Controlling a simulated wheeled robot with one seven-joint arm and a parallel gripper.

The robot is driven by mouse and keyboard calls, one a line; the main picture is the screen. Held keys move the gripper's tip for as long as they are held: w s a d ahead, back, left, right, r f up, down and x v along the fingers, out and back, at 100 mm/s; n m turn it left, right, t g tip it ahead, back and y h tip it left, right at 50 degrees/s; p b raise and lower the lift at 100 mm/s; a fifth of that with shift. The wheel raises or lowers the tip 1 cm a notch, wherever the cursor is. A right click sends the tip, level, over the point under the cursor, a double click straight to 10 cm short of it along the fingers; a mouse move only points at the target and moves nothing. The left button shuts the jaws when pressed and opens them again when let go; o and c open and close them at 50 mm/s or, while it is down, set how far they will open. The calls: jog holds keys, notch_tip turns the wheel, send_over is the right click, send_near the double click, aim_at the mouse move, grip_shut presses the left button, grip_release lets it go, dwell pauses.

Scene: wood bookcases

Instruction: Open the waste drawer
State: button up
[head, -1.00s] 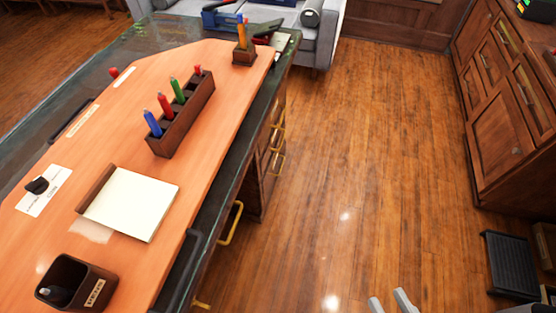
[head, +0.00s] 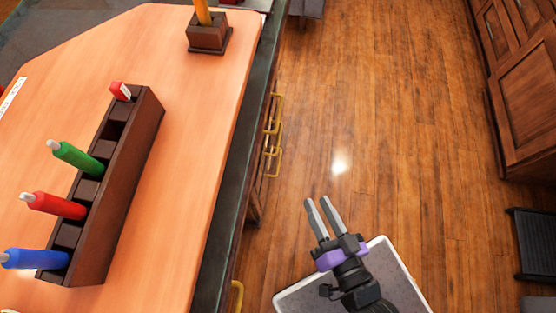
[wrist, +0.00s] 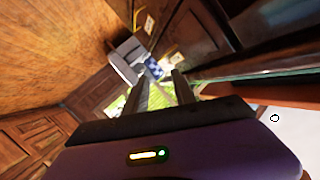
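The desk's drawer fronts face right and are seen at a steep angle below the dark desk edge (head: 215,255). Several brass drawer handles (head: 273,162) stick out from them, and another handle (head: 237,297) shows near the bottom edge. No label that would mark the waste drawer is readable. My gripper (head: 317,200) is over the floor, to the right of the handles and apart from them. Its two fingers are parallel with a gap between them, and it is empty. In the wrist view the fingers (wrist: 157,92) are also apart, with dark wood panels to their right.
The desktop (head: 190,140) carries a marker rack (head: 120,185) and a pencil holder (head: 208,36). A wood cabinet (head: 535,95) stands at the right, with a dark step-like object (head: 535,240) on the floor near it. The wooden floor (head: 400,130) between desk and cabinet is clear.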

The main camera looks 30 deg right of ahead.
jog(key=w+a+f+m+h+b, duration=0.15)
jog(key=w+f+b, duration=0.25)
jog(key=f, duration=0.4)
jog(key=w+f+m+b, duration=0.2)
jog(key=w+f+b, duration=0.25)
jog(key=f, duration=0.45)
jog(key=w+f+m+b, duration=0.2)
jog(key=w+f+b, duration=0.2)
jog(key=f, duration=0.4)
jog(key=shift+w+d+f+m+g+h+b, duration=0.15)
jog(key=shift+w+d+f+m+b, duration=0.5)
jog(key=shift+w+f+b, duration=1.55)
jog(key=shift+w+d+f+m+g+h+b, duration=0.15)
jog(key=shift+w+d+f+b, duration=1.15)
jog(key=shift+w+f, duration=1.65)
jog(key=shift+w+d+f+m+h+b, duration=0.3)
jog(key=shift+w+d+f+b, duration=0.35)
jog(key=shift+w+f+b, duration=1.65)
jog(key=shift+w+f+p, duration=0.2)
jog(key=shift+w+p, duration=0.1)
jog(key=shift+p, duration=0.05)
grip_shut()
